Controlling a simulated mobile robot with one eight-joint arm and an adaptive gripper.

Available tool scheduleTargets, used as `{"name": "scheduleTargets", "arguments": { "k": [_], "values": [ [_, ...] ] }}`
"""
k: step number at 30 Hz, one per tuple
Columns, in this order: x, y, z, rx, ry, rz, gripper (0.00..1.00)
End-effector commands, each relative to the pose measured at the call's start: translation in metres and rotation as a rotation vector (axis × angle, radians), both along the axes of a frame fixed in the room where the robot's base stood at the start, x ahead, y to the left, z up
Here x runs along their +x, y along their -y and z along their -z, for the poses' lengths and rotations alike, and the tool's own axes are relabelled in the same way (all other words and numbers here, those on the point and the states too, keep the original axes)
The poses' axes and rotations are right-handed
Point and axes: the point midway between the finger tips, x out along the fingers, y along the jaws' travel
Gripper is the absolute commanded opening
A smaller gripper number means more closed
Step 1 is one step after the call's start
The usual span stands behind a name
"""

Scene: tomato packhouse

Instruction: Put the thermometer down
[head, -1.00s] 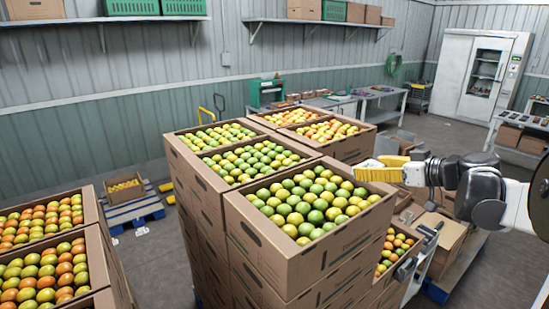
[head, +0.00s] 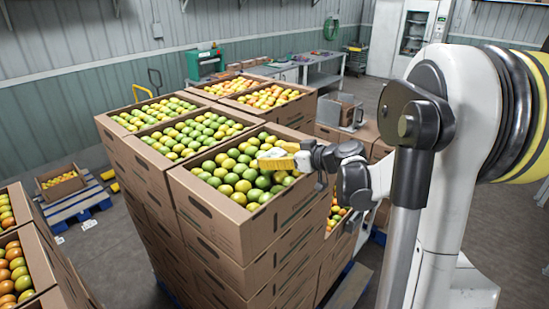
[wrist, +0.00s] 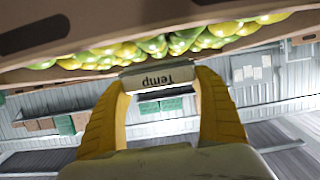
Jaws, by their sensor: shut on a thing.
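In the head view, my gripper (head: 277,159) is over the right part of the front open carton (head: 215,222), which is full of green and yellow tomatoes. The thermometer is too small to make out for sure there. In the wrist view, the carton's rim and tomatoes lie just beyond the thermometer; I cannot tell whether it touches them.
More open tomato cartons (head: 128,150) stand behind on the same tall stack. Another tomato stack (head: 47,262) is at the lower left. A small crate (head: 62,188) sits on a blue pallet (head: 80,205). My arm fills the right side. Open floor lies between the stacks.

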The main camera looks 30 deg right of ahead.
Motion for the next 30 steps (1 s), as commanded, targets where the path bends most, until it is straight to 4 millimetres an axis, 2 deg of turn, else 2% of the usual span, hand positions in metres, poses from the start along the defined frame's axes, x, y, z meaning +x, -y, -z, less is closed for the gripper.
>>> {"name": "scheduleTargets", "arguments": {
  "k": [12, 13, 15, 25, 30],
  "values": [
    [0.0, 0.0, 0.009, 0.0, 0.0, 0.0, 0.38],
    [0.0, 0.0, 0.009, 0.0, 0.0, 0.0, 0.79],
    [0.0, 0.0, 0.008, 0.0, 0.0, 0.0, 1.0],
    [-0.001, 0.001, 0.002, 0.0, 0.0, 0.0, 1.0],
    [-0.029, 0.011, -0.006, 0.0, 0.0, 0.003, 1.0]
  ]
}}
